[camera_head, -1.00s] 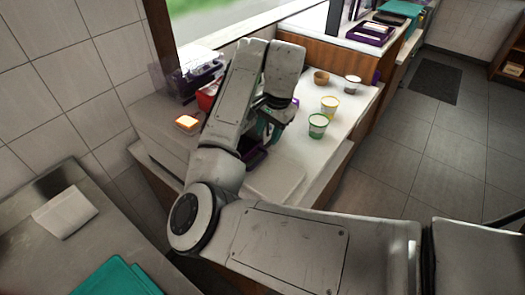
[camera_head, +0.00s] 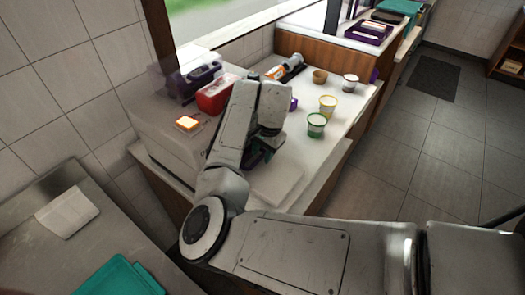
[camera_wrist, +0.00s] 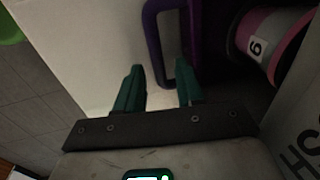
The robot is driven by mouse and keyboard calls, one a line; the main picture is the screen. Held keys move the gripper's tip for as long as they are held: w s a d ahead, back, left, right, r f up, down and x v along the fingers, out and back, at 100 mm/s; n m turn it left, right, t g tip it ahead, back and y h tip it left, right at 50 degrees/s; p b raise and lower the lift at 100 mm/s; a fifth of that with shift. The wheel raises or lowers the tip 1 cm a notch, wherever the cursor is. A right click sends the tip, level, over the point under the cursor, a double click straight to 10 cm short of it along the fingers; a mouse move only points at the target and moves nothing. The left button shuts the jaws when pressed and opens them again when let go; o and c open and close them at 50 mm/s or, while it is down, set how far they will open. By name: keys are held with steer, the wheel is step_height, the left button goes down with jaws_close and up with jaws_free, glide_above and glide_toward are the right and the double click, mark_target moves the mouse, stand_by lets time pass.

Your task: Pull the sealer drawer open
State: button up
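The purple loop handle (camera_wrist: 151,40), seemingly the sealer drawer's, shows in the wrist view just beyond my fingers. A purple surface beside it reaches right, toward a pink-rimmed cup (camera_wrist: 270,42) marked with a digit. My gripper (camera_wrist: 160,80) is open, with its teal fingers apart. The near end of the loop shows between the fingertips, close to the right finger; I cannot tell whether they touch. In the head view my gripper (camera_head: 258,156) is low over the counter beside the grey machine with a lit orange panel (camera_head: 187,123). My arm hides the drawer there.
A white board (camera_head: 277,185) lies on the counter near the gripper. A green cup (camera_head: 316,125), a yellow cup (camera_head: 328,106), a white cup (camera_head: 350,83) and a brown bowl (camera_head: 320,76) stand to the right. A red container (camera_head: 215,95) stands behind the arm.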

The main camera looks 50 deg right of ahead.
jaws_close()
stand_by(0.6)
